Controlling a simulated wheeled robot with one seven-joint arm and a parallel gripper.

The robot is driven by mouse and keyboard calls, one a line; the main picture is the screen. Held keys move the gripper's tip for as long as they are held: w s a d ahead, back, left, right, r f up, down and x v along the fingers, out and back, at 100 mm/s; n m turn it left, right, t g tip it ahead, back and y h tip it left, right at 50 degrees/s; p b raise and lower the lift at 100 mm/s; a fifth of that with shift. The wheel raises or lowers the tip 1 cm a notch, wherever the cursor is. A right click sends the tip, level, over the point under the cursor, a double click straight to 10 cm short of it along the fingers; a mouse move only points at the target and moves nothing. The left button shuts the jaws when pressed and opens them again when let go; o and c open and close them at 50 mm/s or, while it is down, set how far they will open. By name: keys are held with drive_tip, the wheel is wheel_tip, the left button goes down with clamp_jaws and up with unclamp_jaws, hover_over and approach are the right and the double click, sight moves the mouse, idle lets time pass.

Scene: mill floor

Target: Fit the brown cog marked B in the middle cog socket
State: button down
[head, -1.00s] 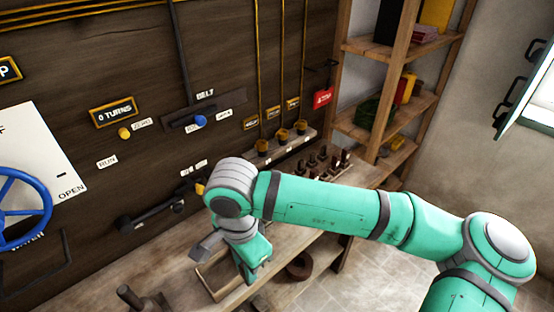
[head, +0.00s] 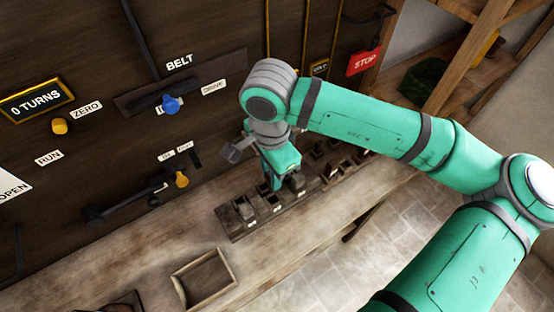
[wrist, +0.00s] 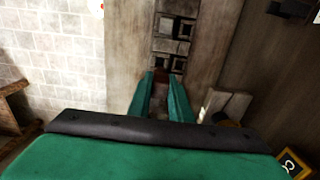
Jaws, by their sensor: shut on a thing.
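My gripper (head: 278,186) points down over a dark rack (head: 236,236) of small square boxes on the bench. In the wrist view my gripper (wrist: 164,82) is shut on a small brown thing (wrist: 160,104), mostly hidden between the green fingers. It fits the brown cog, but I cannot read a B on it or see its shape. The rack's square openings (wrist: 164,25) show just beyond the fingertips in the wrist view. I cannot tell which opening is the middle cog socket; my gripper hides part of the rack in the head view.
A shallow wooden tray (head: 176,288) lies on the bench (head: 130,258) at the left. Levers (head: 125,204) and a belt slider with a blue knob (head: 171,105) stick out from the dark wall panel. A red STOP sign (head: 365,62) and shelves (head: 448,60) stand at the right.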

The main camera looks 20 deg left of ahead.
drive_tip(key=shift+f, duration=3.85)
drive_tip(key=c, duration=1.5)
unclamp_jaws()
drive_tip(key=shift+c, duration=0.2)
wheel_tip(320, 180, up, 11)
drive_tip(key=shift+d+f, duration=0.1)
